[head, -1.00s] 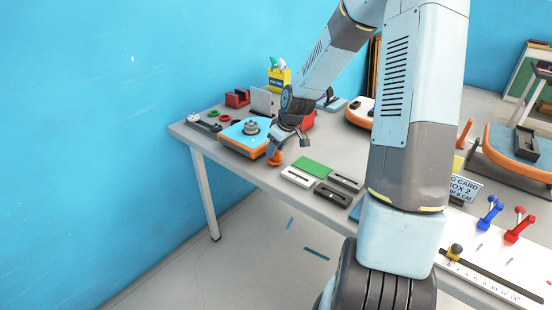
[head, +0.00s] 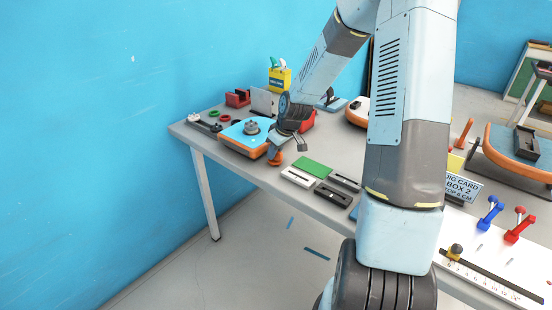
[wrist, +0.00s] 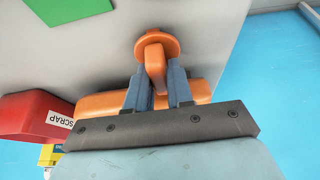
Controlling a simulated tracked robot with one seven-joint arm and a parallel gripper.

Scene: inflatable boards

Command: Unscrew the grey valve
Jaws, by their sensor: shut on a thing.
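The grey valve (head: 251,127) sits upright on the blue top of an orange-sided inflatable board (head: 229,144) at the left end of the table. My gripper (head: 274,151) is beside the board's right front corner, apart from the valve. In the wrist view, my gripper (wrist: 157,80) is shut on the upright grip of an orange tool with a round flange (wrist: 157,43). The same orange tool (head: 275,160) shows low at the table's front edge in the head view. The valve is not visible in the wrist view, where the board's orange side (wrist: 200,91) shows behind the fingers.
A red SCRAP bin (wrist: 30,117) is near the gripper. A green plate (head: 313,167) and several slotted blocks (head: 297,177) lie to the right. A yellow container (head: 280,79) and a red holder (head: 237,98) stand at the back. Bare table lies around the orange tool.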

